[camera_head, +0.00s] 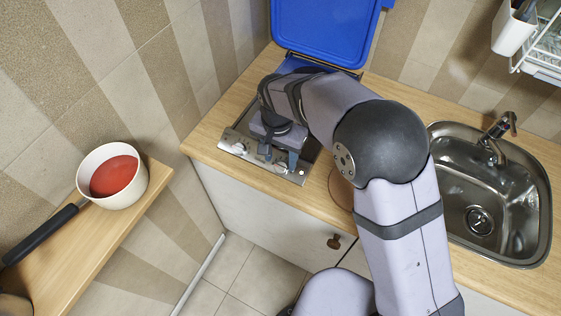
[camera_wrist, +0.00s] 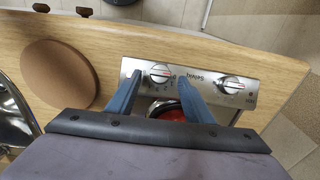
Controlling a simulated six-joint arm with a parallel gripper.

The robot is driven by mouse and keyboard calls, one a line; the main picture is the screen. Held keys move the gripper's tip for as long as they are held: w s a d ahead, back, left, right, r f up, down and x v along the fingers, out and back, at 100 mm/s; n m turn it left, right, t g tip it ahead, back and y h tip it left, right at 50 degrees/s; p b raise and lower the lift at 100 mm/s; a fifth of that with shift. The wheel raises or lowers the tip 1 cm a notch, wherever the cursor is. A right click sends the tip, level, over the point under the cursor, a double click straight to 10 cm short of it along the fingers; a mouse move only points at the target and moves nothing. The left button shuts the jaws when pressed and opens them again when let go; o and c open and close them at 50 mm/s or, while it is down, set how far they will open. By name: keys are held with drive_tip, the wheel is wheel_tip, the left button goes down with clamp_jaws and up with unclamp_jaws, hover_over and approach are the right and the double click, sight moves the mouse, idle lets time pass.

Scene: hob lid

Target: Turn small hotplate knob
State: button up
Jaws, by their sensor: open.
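The steel hob control panel (camera_head: 250,153) lies at the counter's front edge; it also shows in the wrist view (camera_wrist: 206,76). It carries two round silver knobs, a left one (camera_wrist: 160,73) and a right one (camera_wrist: 232,83). I cannot tell which belongs to the small hotplate. My gripper (camera_head: 279,158) is open above the panel. In the wrist view its blue-grey fingers (camera_wrist: 160,78) appear on either side of the left knob; contact cannot be told. The hotplate (camera_wrist: 168,110) shows red between the fingers, partly hidden. The blue hob lid (camera_head: 325,32) stands open at the back.
A sink (camera_head: 490,195) with a tap (camera_head: 495,140) is at the right. A round brown board (camera_wrist: 58,75) lies on the counter beside the hob. A pan (camera_head: 128,195) with red contents sits on a wooden shelf (camera_head: 95,245) at the left.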

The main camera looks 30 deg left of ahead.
sight(278, 164)
drive_tip(key=shift+s+r+b, duration=0.15)
drive_tip(key=shift+r+b, duration=0.5)
drive_tip(key=shift+r, duration=1.7)
drive_tip(key=shift+a+n, duration=0.1)
drive_tip(key=shift+n, duration=0.4)
drive_tip(key=shift+w+a+n, duration=0.3)
drive_tip(key=shift+a+n, duration=0.1)
drive_tip(key=shift+n, duration=0.6)
drive_tip(key=shift+f+n, duration=0.3)
drive_tip(key=shift+n, duration=0.3)
drive_tip(key=s+d+f+n, duration=0.1)
drive_tip(key=f, duration=0.1)
drive_tip(key=s+d+f+n, duration=0.1)
drive_tip(key=s+d+f, duration=0.1)
drive_tip(key=s+d+f+n, duration=0.1)
drive_tip(key=d+f, duration=0.1)
drive_tip(key=shift+s+d+n+g+h, duration=0.15)
drive_tip(key=shift+s+n+g+h, duration=0.15)
drive_tip(key=shift+s+n, duration=0.1)
drive_tip(key=s+d+m+g, duration=0.15)
drive_tip(key=s+d, duration=0.25)
drive_tip(key=d, duration=0.8)
drive_tip(key=s+d+m, duration=0.2)
drive_tip(key=s+d, duration=0.1)
drive_tip(key=d, duration=0.9)
drive_tip(key=w+d+r+m+t, duration=0.1)
drive_tip(key=w+d+r+m, duration=0.2)
drive_tip(key=d, duration=0.6)
drive_tip(key=shift+r+m, duration=0.75)
drive_tip(key=shift+m, duration=0.1)
